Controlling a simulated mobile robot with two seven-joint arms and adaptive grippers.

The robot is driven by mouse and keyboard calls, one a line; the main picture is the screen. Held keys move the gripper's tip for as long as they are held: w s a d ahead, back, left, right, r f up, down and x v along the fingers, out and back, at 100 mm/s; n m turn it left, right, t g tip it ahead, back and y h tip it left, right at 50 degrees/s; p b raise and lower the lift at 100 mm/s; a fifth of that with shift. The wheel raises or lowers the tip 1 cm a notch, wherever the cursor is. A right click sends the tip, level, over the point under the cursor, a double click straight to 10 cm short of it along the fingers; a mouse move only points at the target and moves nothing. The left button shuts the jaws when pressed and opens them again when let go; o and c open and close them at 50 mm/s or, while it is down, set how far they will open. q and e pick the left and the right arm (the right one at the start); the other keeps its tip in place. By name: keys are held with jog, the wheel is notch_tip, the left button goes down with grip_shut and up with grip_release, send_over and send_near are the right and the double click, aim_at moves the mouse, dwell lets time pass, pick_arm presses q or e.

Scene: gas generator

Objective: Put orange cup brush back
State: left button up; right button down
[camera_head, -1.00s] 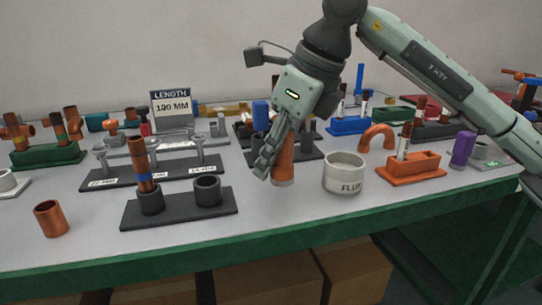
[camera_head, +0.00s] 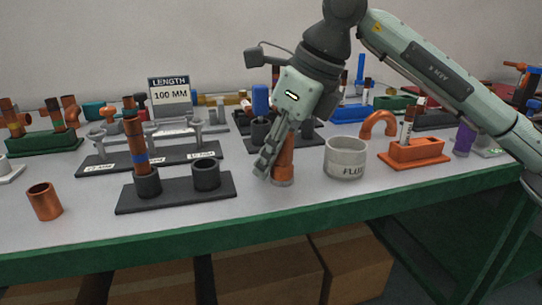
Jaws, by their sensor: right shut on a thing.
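My right gripper (camera_head: 268,165) points down over the middle of the table and is shut on the orange cup brush (camera_head: 284,160). The brush is upright, with an orange body and a pale lower end. Whether that end touches the table, I cannot tell. To its left is a black two-cup holder (camera_head: 222,190). Its left cup holds a copper tube with a blue band (camera_head: 136,140), and its right cup (camera_head: 206,172) looks empty. Behind my gripper, a blue-topped brush (camera_head: 261,98) stands in a dark rack, partly hidden. My left gripper is not in view.
A white FLUX pot (camera_head: 346,158) stands close right of the brush. An orange block (camera_head: 420,158) holding a tube and a copper bend (camera_head: 378,124) are further right. A loose copper fitting (camera_head: 44,201) is at left. The table's green front edge (camera_head: 250,226) is near.

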jog(key=c, duration=1.3)
grip_release()
jog(key=shift+o, duration=0.2)
